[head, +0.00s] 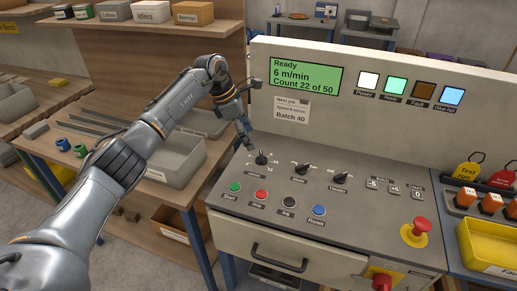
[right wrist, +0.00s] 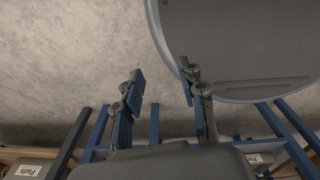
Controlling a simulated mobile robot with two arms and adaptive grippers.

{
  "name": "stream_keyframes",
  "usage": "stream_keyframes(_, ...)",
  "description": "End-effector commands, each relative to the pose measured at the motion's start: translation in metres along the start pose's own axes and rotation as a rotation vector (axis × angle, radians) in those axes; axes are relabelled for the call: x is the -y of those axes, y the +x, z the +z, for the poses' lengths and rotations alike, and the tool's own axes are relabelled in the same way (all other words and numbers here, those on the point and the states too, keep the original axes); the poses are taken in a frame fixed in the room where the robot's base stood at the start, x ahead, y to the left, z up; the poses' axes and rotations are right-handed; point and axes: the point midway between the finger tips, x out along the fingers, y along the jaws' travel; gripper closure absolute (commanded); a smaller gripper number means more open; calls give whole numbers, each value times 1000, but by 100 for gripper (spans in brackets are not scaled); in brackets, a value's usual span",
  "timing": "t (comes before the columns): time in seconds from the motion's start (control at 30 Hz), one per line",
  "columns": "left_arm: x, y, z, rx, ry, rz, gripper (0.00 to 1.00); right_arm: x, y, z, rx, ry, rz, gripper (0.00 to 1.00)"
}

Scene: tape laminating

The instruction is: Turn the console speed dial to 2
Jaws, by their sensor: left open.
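The console (head: 330,215) has a row of black dials on its sloped top. The leftmost dial (head: 261,159), with numbers around it, appears to be the speed dial; its label and exact setting are too small to read surely. The screen (head: 305,76) reads "Ready, 6 m/min, Count 22 of 50". My left gripper (head: 247,139) is open, pointing down just above and to the left of that dial, apparently not touching it; it hides part of the scale. My right gripper (right wrist: 161,78) is open and empty in the right wrist view, away from the console.
Two more dials (head: 303,168) (head: 340,178) sit to the right. Coloured push buttons (head: 261,195) line the front, with a red emergency button (head: 419,226) at right. A card (head: 292,108) reads "Batch 40". A grey bin (head: 175,158) stands left of the console.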

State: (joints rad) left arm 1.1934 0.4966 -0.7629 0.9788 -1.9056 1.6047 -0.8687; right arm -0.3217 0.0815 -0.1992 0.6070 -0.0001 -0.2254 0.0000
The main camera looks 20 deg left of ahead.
Motion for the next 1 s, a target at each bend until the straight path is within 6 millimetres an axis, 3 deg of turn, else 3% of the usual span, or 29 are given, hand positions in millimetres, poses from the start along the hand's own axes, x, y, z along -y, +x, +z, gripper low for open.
stream_keyframes(0.1, 1, 25, 1, 1, -1, -4, 28, 1, -8, -3, -5, 0, -1, 60)
stream_keyframes(0.2, 1, 44, 2, 1, -1, -4, 28, -1, -11, -18, -26, 1, 1, 60)
stream_keyframes(0.4, 0, 69, 2, 3, 0, -1, 28, -3, -16, -43, -65, 1, 3, 60)
stream_keyframes(0.8, 0, 76, 1, 2, 1, 1, 28, 0, -16, -23, -34, 1, -1, 60)
stream_keyframes(1.0, 0, 76, 1, 2, 1, 1, 69, 0, -16, -21, -31, 0, -1, 60)
